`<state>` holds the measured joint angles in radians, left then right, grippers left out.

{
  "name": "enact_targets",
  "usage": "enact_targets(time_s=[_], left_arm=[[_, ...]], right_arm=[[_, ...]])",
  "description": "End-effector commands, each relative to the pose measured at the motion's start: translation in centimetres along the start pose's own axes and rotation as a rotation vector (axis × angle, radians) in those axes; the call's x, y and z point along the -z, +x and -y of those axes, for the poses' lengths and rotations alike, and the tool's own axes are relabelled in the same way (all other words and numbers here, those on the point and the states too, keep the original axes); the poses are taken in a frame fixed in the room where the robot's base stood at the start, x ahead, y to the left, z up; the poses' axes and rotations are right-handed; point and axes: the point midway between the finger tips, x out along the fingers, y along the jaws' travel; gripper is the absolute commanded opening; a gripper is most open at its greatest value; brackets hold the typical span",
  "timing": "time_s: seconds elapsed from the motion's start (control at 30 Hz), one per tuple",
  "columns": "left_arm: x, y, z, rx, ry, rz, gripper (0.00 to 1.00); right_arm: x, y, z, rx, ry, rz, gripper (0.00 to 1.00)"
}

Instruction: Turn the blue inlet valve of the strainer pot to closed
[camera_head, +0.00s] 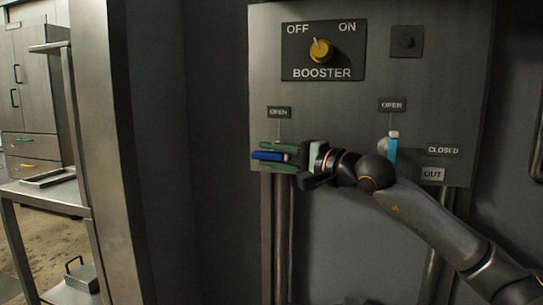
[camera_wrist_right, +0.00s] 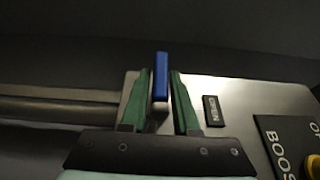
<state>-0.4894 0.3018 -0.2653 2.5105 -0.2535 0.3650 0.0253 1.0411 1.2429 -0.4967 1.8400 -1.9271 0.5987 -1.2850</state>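The dark blue valve handle (camera_head: 270,156) sits on the lower left of the grey panel, below an OPEN label (camera_head: 279,112). It lies about level, its free end toward the left. My right gripper (camera_head: 275,155) reaches it from the right, its green fingers above and below the handle. In the right wrist view the blue handle (camera_wrist_right: 161,77) stands between the two fingers (camera_wrist_right: 160,100), with a gap on each side. The gripper is open around it. The valve's pivot and any label to its right are hidden behind the gripper. My left gripper is not in view.
A light blue handle (camera_head: 392,148) points up below another OPEN label (camera_head: 392,105), behind my right arm, near CLOSED (camera_head: 443,150) and OUT (camera_head: 433,174) labels. A yellow BOOSTER knob (camera_head: 320,50) is above. Pipes (camera_head: 281,235) run down below the panel. A metal post (camera_head: 115,150) stands left.

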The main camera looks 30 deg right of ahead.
Motion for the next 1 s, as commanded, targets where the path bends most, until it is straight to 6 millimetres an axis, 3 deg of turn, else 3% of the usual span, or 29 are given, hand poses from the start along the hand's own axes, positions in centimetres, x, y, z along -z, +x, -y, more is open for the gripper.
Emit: enact_targets(time_s=[0.17, 0.53, 1.0], left_arm=[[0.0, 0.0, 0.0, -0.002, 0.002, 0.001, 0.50], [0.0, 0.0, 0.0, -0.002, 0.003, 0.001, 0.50], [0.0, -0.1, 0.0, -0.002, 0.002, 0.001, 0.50]], right_arm=[[0.0, 0.0, 0.0, -0.001, 0.000, 0.000, 0.50], [0.1, -0.5, -0.1, -0.002, -0.002, -0.003, 0.50], [0.1, -5.5, -0.1, -0.006, -0.006, -0.004, 0.50]])
